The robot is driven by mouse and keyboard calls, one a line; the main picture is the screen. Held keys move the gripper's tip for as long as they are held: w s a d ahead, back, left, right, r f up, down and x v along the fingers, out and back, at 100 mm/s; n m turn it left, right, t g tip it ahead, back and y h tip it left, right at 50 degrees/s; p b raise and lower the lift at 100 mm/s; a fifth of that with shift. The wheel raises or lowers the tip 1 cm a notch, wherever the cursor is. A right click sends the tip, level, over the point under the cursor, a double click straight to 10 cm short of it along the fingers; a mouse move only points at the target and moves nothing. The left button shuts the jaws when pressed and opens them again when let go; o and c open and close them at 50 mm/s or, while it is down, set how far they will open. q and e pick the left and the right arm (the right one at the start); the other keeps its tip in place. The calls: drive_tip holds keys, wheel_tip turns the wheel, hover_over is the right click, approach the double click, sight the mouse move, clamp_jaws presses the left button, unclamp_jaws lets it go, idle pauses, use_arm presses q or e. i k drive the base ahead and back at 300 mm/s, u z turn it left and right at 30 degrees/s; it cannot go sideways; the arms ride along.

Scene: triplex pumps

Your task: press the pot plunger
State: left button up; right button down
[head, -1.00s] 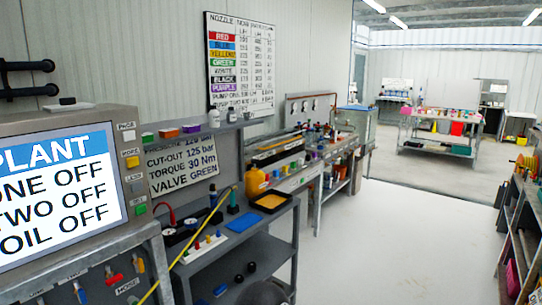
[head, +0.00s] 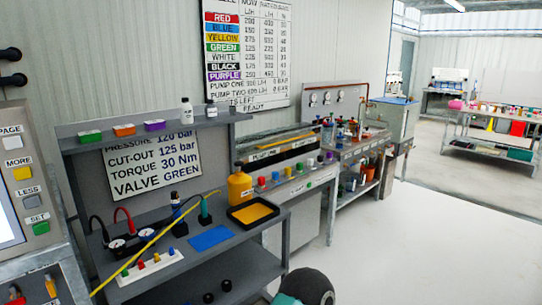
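A yellow pot (head: 240,186) with a short upright top stands at the right end of the grey bench, behind a black tray with a yellow inside (head: 252,213). The upright top (head: 238,168) looks like its plunger; it is too small to tell whether it is up or pressed down. Nothing touches the pot. Neither of my grippers is in view.
A blue mat (head: 210,238), gauges and a strip of coloured knobs (head: 152,263) lie on the grey bench (head: 240,243). A dark round thing (head: 312,287) is at the bottom edge. The floor (head: 410,250) at right is clear.

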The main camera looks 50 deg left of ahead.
sight(239, 164)
drive_tip(key=z, duration=0.1)
drive_tip(key=i, duration=0.85)
drive_tip(key=u, duration=3.05)
drive_tip(key=i, duration=1.15)
drive_tip(key=z, duration=0.45)
